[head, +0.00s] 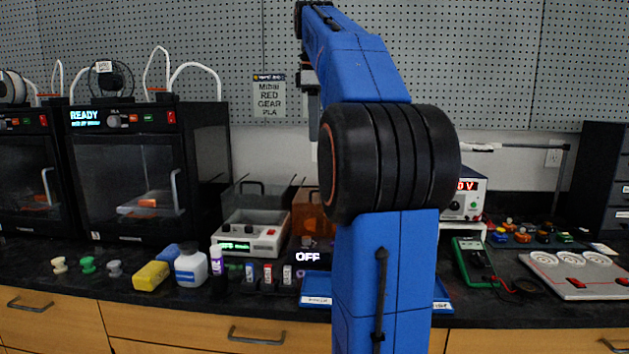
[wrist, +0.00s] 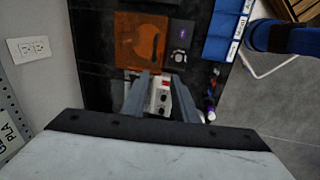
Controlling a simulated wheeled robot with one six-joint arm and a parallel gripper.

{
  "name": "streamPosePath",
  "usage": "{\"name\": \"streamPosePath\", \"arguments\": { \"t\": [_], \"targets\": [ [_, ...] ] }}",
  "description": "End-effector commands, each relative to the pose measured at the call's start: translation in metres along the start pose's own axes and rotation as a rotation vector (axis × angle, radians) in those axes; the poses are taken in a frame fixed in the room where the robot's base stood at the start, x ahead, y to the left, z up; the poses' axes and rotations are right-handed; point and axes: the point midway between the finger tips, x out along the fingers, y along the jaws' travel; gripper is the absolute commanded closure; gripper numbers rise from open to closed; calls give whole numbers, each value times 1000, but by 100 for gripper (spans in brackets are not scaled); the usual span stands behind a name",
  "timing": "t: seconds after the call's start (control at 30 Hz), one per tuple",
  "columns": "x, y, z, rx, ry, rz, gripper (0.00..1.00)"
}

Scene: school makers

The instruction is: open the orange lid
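The orange lid (wrist: 130,42) is a see-through square cover with a dark handle, near the top middle of the wrist view. In the head view the orange lid (head: 302,212) shows only in part, as my arm hides its right side. It looks shut. My gripper (wrist: 160,84) is open, its two grey fingers apart with nothing held between them. From the wrist camera the fingers appear below the lid, over a white device (wrist: 161,99), and apart from the lid.
The white device with a clear cover (head: 252,238) stands left of the orange lid. A small "OFF" display (head: 308,256) and blue bins (wrist: 222,38) are in front. Bottles (head: 191,267) and a yellow block (head: 151,276) crowd the front left. A pegboard wall (head: 240,50) rises behind.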

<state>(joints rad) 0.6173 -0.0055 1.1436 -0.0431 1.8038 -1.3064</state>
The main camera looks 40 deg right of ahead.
Motion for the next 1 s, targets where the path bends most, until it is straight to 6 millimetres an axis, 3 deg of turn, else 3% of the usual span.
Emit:
{"name": "streamPosePath", "arguments": {
  "t": [0.17, 0.37, 1.0],
  "targets": [
    [-6, 14, 11, -27, -8, -8, 74],
    [9, 14, 11, -30, -9, -9, 74],
    [121, 13, 12, -28, -9, -9, 74]
  ]
}}
